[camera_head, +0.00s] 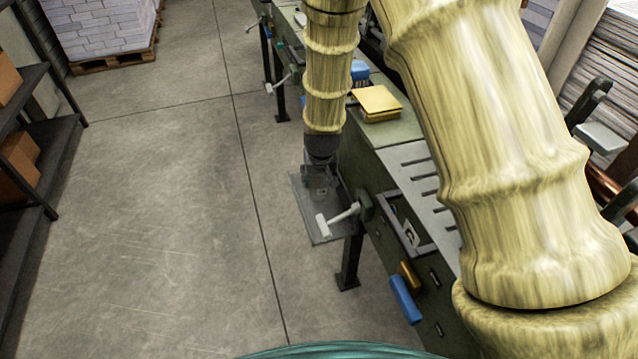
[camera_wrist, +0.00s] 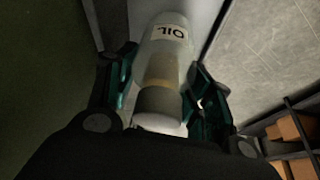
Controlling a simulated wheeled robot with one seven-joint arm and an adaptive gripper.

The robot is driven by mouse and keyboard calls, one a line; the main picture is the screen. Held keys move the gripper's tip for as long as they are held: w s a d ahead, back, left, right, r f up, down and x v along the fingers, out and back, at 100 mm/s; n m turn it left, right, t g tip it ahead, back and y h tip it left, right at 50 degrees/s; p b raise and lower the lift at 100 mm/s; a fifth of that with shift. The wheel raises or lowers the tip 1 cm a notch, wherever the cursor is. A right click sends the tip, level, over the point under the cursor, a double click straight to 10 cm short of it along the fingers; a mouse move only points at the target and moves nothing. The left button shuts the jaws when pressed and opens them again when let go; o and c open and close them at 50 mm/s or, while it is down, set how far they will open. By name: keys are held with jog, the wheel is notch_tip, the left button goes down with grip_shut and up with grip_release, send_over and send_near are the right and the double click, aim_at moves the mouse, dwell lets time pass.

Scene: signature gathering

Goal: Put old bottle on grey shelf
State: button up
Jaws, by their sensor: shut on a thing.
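The old bottle (camera_wrist: 167,60) is a pale, cloudy bottle with a dark cap and a white label reading "OIL". My gripper (camera_wrist: 163,88) is shut on it, with a green-and-black finger on each side. In the head view my gripper (camera_head: 320,168) points down, and the bottle (camera_head: 320,191) shows faintly below it. The grey shelf (camera_head: 318,232) is a flat plate at the machine's side, under the bottle. The plate also shows behind the bottle in the wrist view (camera_wrist: 203,14). I cannot tell whether the bottle touches it.
A long green machine (camera_head: 385,160) runs beside the shelf, with a white-handled crank (camera_head: 335,219) close by. A yellow block (camera_head: 377,101) lies on the machine. A dark rack (camera_head: 40,150) with cardboard boxes stands at left. The concrete floor (camera_head: 160,210) between is clear.

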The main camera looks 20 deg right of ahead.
aim_at(319, 182)
jog(key=shift+f+b, duration=1)
jog(key=shift+f, duration=0.4)
jog(key=o, duration=0.6)
jog(key=shift+f, duration=0.1)
jog(key=v, duration=1.2)
jog(key=shift+p, duration=0.35)
